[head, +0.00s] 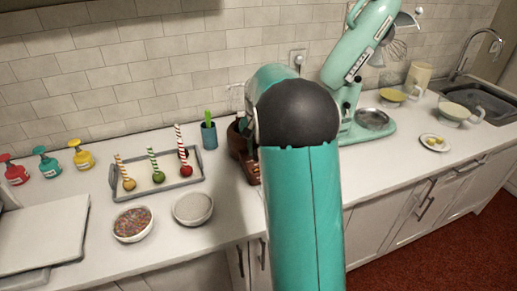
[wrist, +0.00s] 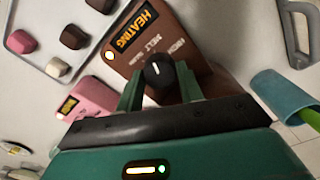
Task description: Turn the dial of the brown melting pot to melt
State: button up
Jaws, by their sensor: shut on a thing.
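The brown melting pot (wrist: 190,38) shows its front panel in the wrist view, with a yellow HEATING label and small dial words, MELT among them. Its black dial (wrist: 157,73) has a white mark pointing up in the picture, roughly towards the MELT word; I cannot tell whether it lines up exactly. My gripper (wrist: 159,82) is shut on the dial, with a green finger on each side. In the head view the brown pot (head: 241,150) is mostly hidden behind my arm, and the dial and gripper are hidden.
A pink device (wrist: 92,98) lies left of the brown pot in the wrist view, near a tray (wrist: 30,45) of coloured pieces. A blue cup (head: 209,137) stands close to the pot. A mint stand mixer (head: 345,100) is right of my arm. Bowls (head: 193,209) stand at the front left.

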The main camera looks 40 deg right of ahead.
jog(key=shift+m, duration=0.4)
jog(key=o, duration=1)
notch_tip(320, 180, up, 14)
jog(key=shift+f, duration=0.1)
dwell(0.4)
